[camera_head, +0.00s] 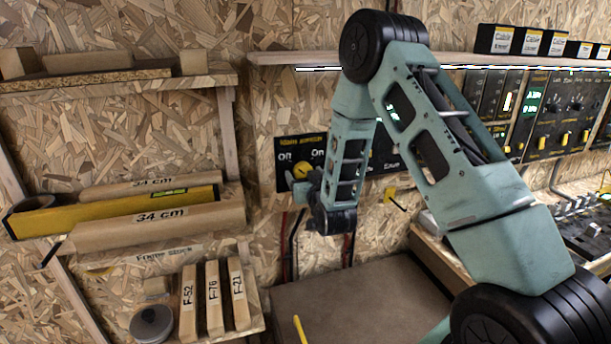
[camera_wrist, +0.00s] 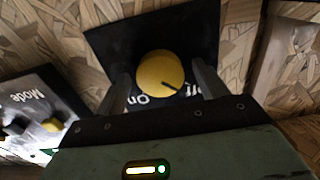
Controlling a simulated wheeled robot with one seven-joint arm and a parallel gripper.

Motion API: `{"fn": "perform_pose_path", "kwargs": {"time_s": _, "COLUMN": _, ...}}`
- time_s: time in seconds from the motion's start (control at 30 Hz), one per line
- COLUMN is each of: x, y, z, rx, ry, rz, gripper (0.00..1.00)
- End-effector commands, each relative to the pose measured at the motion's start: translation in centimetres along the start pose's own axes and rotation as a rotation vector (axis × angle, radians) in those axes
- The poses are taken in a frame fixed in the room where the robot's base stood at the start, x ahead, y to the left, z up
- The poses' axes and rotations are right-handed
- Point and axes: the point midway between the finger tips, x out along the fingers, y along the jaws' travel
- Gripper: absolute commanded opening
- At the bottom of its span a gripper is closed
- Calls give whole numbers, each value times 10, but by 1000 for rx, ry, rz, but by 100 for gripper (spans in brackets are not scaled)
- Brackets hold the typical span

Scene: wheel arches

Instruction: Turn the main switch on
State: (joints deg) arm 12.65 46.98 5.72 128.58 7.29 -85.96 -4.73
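The main switch is a round yellow knob (camera_head: 301,170) on a black wall panel (camera_head: 287,143) left of my arm in the head view. In the wrist view the knob (camera_wrist: 157,72) sits near the middle, with a dark pointer mark toward the lower right. There "On" reads below left of it and "Off" below right, turned over. My gripper (camera_head: 306,186) is at the panel. In the wrist view my gripper (camera_wrist: 161,76) is open, one finger on each side of the knob. Gaps show between the fingers and the knob; their depth relative to it is unclear.
A shelf (camera_head: 270,58) runs above the panel. A wooden rack (camera_head: 120,85) with labelled blocks (camera_head: 214,298) and a yellow level (camera_head: 120,212) stands left. Control panels (camera_head: 566,108) line the wall right. Another panel marked "Mode" (camera_wrist: 40,105) is near the gripper.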

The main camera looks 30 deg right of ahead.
Motion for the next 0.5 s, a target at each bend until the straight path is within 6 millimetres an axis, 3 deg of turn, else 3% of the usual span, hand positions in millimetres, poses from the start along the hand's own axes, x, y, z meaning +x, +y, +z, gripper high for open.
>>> {"fn": "perform_pose_path", "kwargs": {"time_s": 0.03, "x": 0, "y": 0, "z": 0, "rx": 0, "ry": 0, "rz": 0, "gripper": 61}}
{"fn": "perform_pose_path", "kwargs": {"time_s": 0.17, "x": 0, "y": 0, "z": 0, "rx": 0, "ry": 0, "rz": 0, "gripper": 27}}
{"fn": "perform_pose_path", "kwargs": {"time_s": 0.5, "x": 0, "y": 0, "z": 1, "rx": 33, "ry": 2, "rz": 1, "gripper": 27}}
